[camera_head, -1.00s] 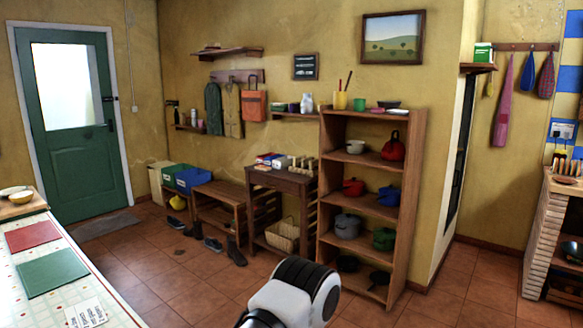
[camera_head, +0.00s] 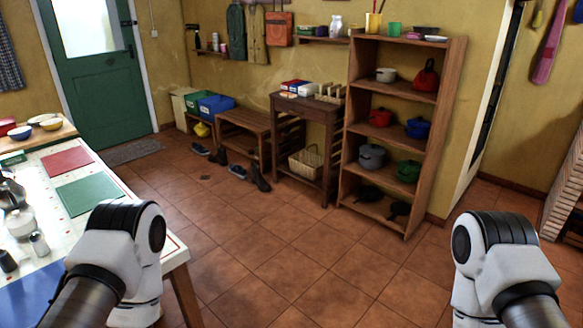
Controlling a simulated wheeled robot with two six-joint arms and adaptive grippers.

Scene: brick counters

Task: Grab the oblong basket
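An oblong wicker basket (camera_head: 306,161), light tan with a handle, sits on the low shelf of the small dark wooden side table (camera_head: 313,108), close to the floor. It is across the room from me, right of the bench and left of the tall shelf. Two white and black arm parts of mine show at the lower left and lower right. Neither gripper shows in the view, and nothing of mine is near the basket.
A tall wooden shelf (camera_head: 402,97) with pots stands right of the side table. A low bench (camera_head: 243,122) with shoes (camera_head: 238,170) by it is to the left. A tiled-top table (camera_head: 118,182) stands near left. The tiled floor (camera_head: 270,235) between is clear.

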